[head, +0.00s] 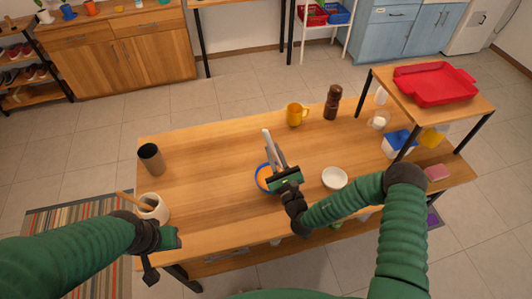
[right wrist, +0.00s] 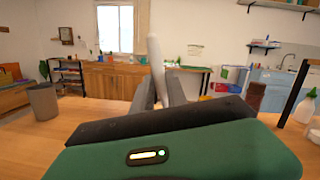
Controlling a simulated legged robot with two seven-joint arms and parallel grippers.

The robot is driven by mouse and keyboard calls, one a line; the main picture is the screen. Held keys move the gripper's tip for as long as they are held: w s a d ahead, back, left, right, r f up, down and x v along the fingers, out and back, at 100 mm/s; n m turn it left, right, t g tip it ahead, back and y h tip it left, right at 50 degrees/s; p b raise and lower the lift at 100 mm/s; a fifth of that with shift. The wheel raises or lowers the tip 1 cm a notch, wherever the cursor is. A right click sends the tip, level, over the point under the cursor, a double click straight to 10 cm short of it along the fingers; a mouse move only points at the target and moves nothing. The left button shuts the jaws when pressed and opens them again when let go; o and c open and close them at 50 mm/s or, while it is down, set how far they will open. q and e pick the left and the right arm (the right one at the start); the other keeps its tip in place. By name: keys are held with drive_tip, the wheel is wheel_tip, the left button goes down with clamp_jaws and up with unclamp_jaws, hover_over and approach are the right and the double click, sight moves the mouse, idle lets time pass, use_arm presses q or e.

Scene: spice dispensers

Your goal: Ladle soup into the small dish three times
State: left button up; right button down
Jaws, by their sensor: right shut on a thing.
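My right gripper (head: 275,160) is above the middle of the wooden table, over a blue-rimmed bowl (head: 260,180). It is shut on a pale, upright handle (head: 267,138), probably the ladle's. The handle also shows in the right wrist view (right wrist: 155,58), rising between the fingers. The ladle's lower end and most of the bowl's inside are hidden by my gripper. A small white dish (head: 334,178) stands just right of the bowl, apart from my gripper. My left gripper (head: 158,258) is low at the table's left front, beside a white crock; its finger opening is unclear.
The white crock (head: 153,207) holds a wooden utensil. A dark cup (head: 151,159) stands at the left. A yellow mug (head: 296,114) and a brown pepper mill (head: 332,102) stand at the back. A raised shelf with a red tray (head: 434,84) is at the right. The table's left-centre is clear.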

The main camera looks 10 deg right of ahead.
drive_tip(key=s+d+b, duration=0.2)
drive_tip(key=d, duration=0.7)
drive_tip(key=s+d+b, duration=0.1)
drive_tip(key=s+d, duration=0.1)
drive_tip(key=d, duration=0.7)
wheel_tip(320, 180, down, 5)
drive_tip(key=b, duration=0.5)
drive_tip(key=w+d+f+m+g+y+p, duration=0.1)
drive_tip(key=w+d+f+m+g+p, duration=0.1)
drive_tip(key=w+d+m+g+p, duration=0.1)
drive_tip(key=w+d+f+m+g+p, duration=0.2)
drive_tip(key=w+m+g+p, duration=0.3)
drive_tip(key=w+g+p, duration=0.3)
drive_tip(key=shift+d+f+g+y+p, duration=0.3)
drive_tip(key=shift+d+g+y+p, duration=0.1)
drive_tip(key=shift+d+g+p, duration=0.45)
idle(0.6)
drive_tip(key=shift+w, duration=0.1)
idle(0.8)
